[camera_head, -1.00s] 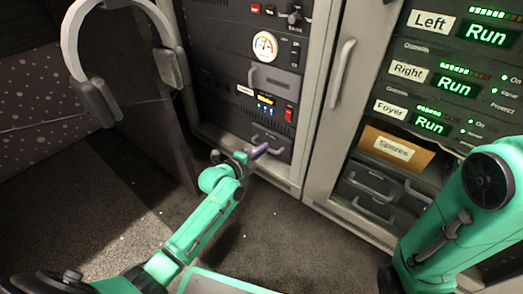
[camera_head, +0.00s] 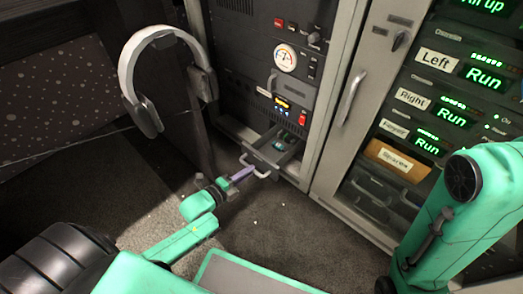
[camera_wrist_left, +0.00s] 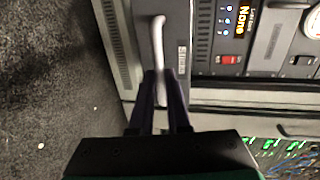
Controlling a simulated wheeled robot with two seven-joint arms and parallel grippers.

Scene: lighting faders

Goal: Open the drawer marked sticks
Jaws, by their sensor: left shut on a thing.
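The lowest drawer (camera_head: 289,154) of the left rack stands partly out, with green-lit items showing inside. Its front, with a light bar handle (camera_wrist_left: 157,35), also shows in the left wrist view. A small label (camera_wrist_left: 182,60) is on that front, too small to read. My left gripper (camera_head: 246,173) has its dark purple fingers shut on the handle, in front of the drawer; in the left wrist view the fingers (camera_wrist_left: 160,88) lie on either side of the bar. My right gripper is out of view; only its green arm shows at the right.
A headset (camera_head: 150,75) hangs left of the rack. The right rack has a long door handle (camera_head: 351,98), lit Run panels and an envelope (camera_head: 398,160) above more drawers. Carpet (camera_head: 270,225) in front of the racks is open floor.

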